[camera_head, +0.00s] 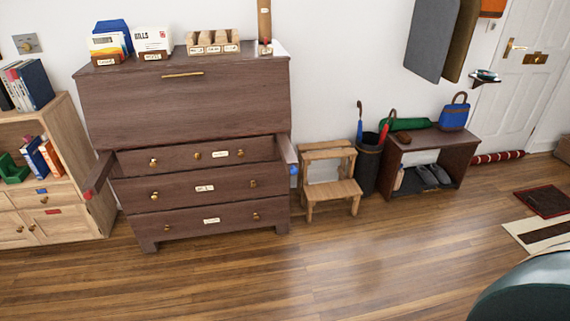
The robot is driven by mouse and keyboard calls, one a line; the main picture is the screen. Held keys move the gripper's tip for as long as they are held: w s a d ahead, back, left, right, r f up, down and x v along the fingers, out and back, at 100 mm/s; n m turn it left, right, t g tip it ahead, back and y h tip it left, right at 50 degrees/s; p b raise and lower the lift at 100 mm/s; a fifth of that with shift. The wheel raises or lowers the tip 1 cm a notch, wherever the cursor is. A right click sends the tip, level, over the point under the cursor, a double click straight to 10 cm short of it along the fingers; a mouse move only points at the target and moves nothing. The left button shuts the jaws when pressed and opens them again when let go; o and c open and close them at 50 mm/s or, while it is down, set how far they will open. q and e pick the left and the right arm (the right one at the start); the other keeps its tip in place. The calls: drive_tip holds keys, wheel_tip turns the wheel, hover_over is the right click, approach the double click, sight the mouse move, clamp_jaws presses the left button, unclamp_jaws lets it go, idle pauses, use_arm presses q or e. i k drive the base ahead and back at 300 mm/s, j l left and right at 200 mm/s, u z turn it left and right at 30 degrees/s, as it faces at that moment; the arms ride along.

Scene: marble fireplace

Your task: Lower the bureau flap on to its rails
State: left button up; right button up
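The dark wood bureau (205,187) stands against the wall left of the middle. Its flap (180,110) is up and closed, with a thin brass handle (183,74) near its top edge. The left rail (98,172) sticks out from the bureau's front beside the top drawer. The right rail (287,152) sticks out on the other side, with a blue mark (294,170) at its front end. Neither of my grippers is in view.
Card boxes (153,42) and a wooden rack (212,42) stand on the bureau top. A pale bookcase (70,165) is close at left; a wooden step stool (330,180) and umbrella stand (368,165) are at right. The floor (260,275) in front is clear.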

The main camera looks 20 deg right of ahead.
sight(134, 109)
drive_tip(key=i+u, duration=0.1)
drive_tip(key=i, duration=1.25)
